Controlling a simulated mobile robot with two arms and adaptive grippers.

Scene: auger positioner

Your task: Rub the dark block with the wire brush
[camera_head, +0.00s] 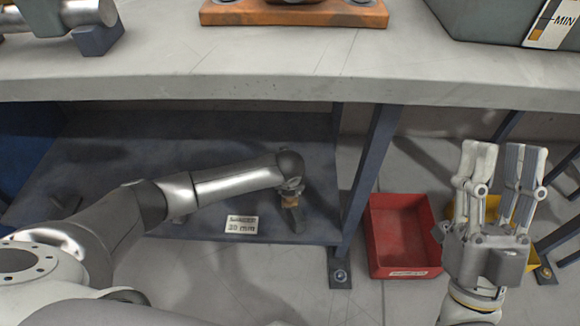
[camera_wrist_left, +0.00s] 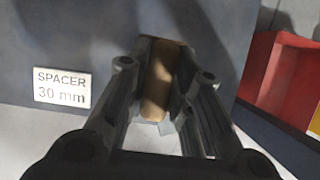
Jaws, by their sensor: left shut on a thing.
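My left gripper (camera_head: 291,203) reaches down over the dark lower shelf, beside its label. In the left wrist view its fingers (camera_wrist_left: 162,85) are shut on a tan, wood-like piece (camera_wrist_left: 160,82). I cannot tell for sure that this piece is the wire brush; no bristles show. A small dark shape (camera_head: 65,207) lies at the left of the shelf, and a blue-grey block (camera_head: 97,39) sits on the bench top at the upper left. I cannot tell which is the dark block. My right gripper (camera_head: 500,170) is open and empty, fingers up, at the right.
The shelf (camera_head: 270,160) carries a "SPACER 30 mm" label (camera_head: 241,225), also in the left wrist view (camera_wrist_left: 62,88). The grey bench top (camera_head: 250,65) overhangs it. A blue leg (camera_head: 368,170), red bin (camera_head: 385,262) and yellow bin (camera_head: 460,212) are at right.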

